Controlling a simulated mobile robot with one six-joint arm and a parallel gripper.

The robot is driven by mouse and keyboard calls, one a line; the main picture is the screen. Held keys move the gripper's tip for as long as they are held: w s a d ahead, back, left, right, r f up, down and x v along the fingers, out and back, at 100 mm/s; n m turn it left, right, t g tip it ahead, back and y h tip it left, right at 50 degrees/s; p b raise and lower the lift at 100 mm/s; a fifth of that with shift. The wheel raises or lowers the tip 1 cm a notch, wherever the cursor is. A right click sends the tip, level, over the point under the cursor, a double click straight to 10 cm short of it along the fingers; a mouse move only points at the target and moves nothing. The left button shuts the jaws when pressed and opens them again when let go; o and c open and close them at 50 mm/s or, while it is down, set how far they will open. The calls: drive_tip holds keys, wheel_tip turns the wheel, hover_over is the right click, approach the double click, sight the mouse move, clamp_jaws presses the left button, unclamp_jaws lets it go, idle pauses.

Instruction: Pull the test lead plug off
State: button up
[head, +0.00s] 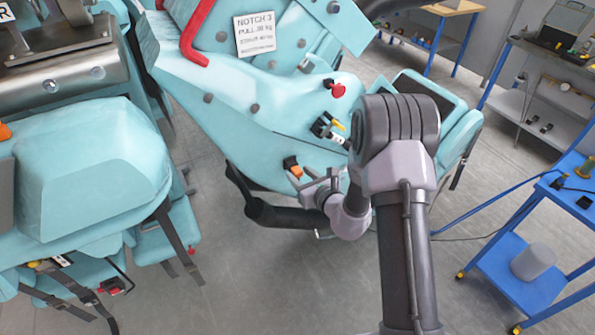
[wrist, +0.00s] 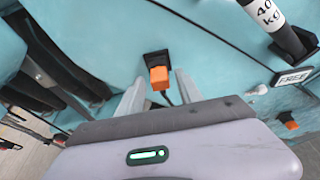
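The orange test lead plug (head: 296,172) sits in a black socket (head: 290,161) on the turquoise side of the coaster car. In the wrist view the plug (wrist: 159,78) stands out from its black socket (wrist: 155,57), and a thin dark lead shows below it. My gripper (head: 304,183) is near the plug in the head view. In the wrist view my gripper (wrist: 160,86) is open, with one grey finger on each side of the plug and a visible gap on both sides. I cannot tell how far the fingertips are from the panel.
A black lever with a white "40 kg" sleeve (wrist: 264,12) and a "FREE" label (wrist: 293,76) lie right of the plug. A red knob (head: 337,90) is above. Dark curved bars (head: 270,212) pass below my gripper. A blue trolley (head: 525,265) stands at right.

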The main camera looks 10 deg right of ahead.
clamp_jaws()
drive_tip(key=shift+s, duration=0.1)
drive_tip(key=shift+s+d+b, duration=0.2)
drive_tip(key=shift+s+d, duration=0.05)
drive_tip(key=shift+s, duration=0.5)
drive_tip(key=shift+s+d+b, duration=0.25)
drive_tip(key=shift+s, duration=0.55)
drive_tip(key=shift+s+d+b, duration=0.2)
drive_tip(key=shift+s+d, duration=0.05)
drive_tip(key=shift+s, duration=0.5)
